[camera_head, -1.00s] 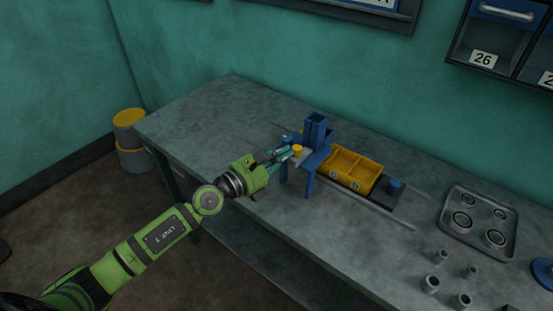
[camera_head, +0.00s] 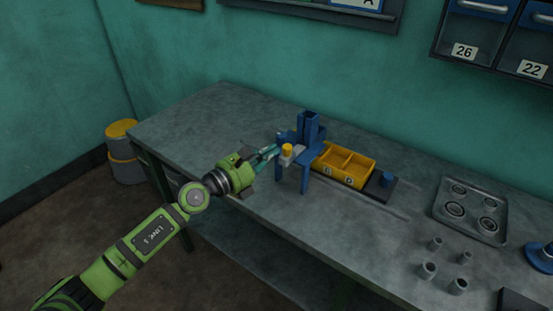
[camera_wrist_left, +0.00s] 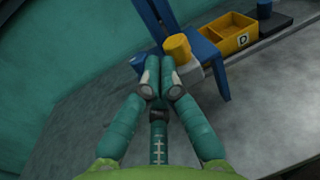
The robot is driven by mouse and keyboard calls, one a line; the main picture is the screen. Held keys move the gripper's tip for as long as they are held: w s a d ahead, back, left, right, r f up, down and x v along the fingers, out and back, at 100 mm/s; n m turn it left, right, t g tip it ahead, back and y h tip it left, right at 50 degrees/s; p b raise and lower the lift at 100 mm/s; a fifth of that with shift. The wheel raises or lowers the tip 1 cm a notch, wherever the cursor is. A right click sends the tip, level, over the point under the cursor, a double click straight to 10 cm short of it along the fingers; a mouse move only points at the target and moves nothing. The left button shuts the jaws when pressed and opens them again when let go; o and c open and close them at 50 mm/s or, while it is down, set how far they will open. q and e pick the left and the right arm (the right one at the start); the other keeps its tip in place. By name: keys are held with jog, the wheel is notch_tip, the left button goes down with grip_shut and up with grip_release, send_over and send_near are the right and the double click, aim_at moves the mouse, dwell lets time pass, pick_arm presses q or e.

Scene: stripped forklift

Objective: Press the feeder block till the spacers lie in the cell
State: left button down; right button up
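The blue feeder stand (camera_head: 309,129), with an upright chute, stands on the bench. A grey block with a yellow knob (camera_head: 287,149) sits at its left side, and I take this to be the feeder block. The knob (camera_wrist_left: 177,47) and the grey block (camera_wrist_left: 190,73) show in the left wrist view, just beyond the fingertips. My left gripper (camera_head: 277,150) has its fingers together, with nothing visible between them. Its fingertips (camera_wrist_left: 160,82) are close beside the block; contact is unclear. The yellow cell tray (camera_head: 344,165) lies right of the stand. No spacers can be made out in it.
A dark plate with a blue knob (camera_head: 387,181) adjoins the yellow tray. A grey tray with rings (camera_head: 470,211) and several loose grey cylinders (camera_head: 428,269) lie farther right. The bench left of the stand is clear. Stacked tubs (camera_head: 123,152) stand on the floor.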

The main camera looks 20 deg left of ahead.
pick_arm(q)
jog(key=b+v, duration=0.2)
jog(key=v, duration=0.6)
jog(key=shift+s+a, duration=0.15)
jog(key=shift+a, duration=0.05)
pick_arm(e)
jog(key=shift+s+f, duration=0.25)
jog(key=shift+f, duration=0.75)
jog(key=shift+w, duration=0.1)
jog(key=shift+w, duration=0.35)
